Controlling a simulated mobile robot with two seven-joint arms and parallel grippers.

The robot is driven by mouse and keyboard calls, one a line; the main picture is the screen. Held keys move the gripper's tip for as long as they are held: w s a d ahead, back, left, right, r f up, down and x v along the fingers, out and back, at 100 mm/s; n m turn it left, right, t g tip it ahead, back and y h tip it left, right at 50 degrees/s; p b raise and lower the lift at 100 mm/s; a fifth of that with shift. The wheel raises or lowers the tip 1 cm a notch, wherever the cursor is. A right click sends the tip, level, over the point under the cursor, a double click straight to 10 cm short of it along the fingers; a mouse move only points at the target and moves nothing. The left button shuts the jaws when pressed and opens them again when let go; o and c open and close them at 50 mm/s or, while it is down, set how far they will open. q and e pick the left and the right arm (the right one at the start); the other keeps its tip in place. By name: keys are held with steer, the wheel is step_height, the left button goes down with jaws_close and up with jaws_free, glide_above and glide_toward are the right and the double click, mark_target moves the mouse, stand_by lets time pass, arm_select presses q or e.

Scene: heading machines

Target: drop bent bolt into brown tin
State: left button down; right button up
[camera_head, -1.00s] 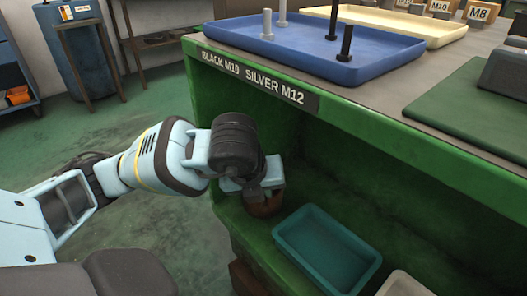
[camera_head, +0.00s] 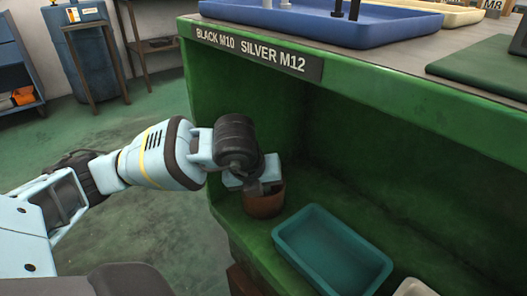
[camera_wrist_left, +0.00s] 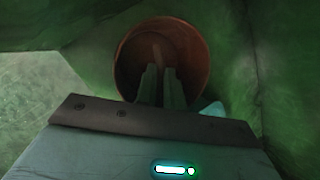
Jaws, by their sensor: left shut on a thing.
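The brown tin (camera_head: 264,206) stands on the green lower shelf under the bench top, left of a teal tray. My left gripper (camera_head: 264,188) is over its mouth and hides part of the rim. In the left wrist view the tin (camera_wrist_left: 122,62) opens as a round dark mouth straight ahead of my fingers (camera_wrist_left: 161,82). The fingers are shut on the bent bolt (camera_wrist_left: 158,47), whose thin, dim end shows past the fingertips over the tin's inside. Its shape is too dark to make out fully. My right gripper is not in view.
The green bench wall and the top's edge overhang the shelf. A blue tray (camera_head: 360,32) with upright bolts stands on top. The floor at left is open.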

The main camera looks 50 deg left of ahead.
arm_select(q)
steer(key=shift+w+a+f, duration=0.15)
steer(key=shift+f, duration=0.4)
steer(key=shift+r, duration=0.1)
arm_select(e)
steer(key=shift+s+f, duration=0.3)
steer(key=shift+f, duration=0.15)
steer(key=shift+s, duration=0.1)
arm_select(q)
steer(key=shift+f+b, duration=0.4)
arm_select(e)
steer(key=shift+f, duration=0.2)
arm_select(q)
steer(key=shift+f, duration=0.2)
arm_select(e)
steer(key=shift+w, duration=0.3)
arm_select(q)
steer(key=c, duration=1.8)
jaws_free()
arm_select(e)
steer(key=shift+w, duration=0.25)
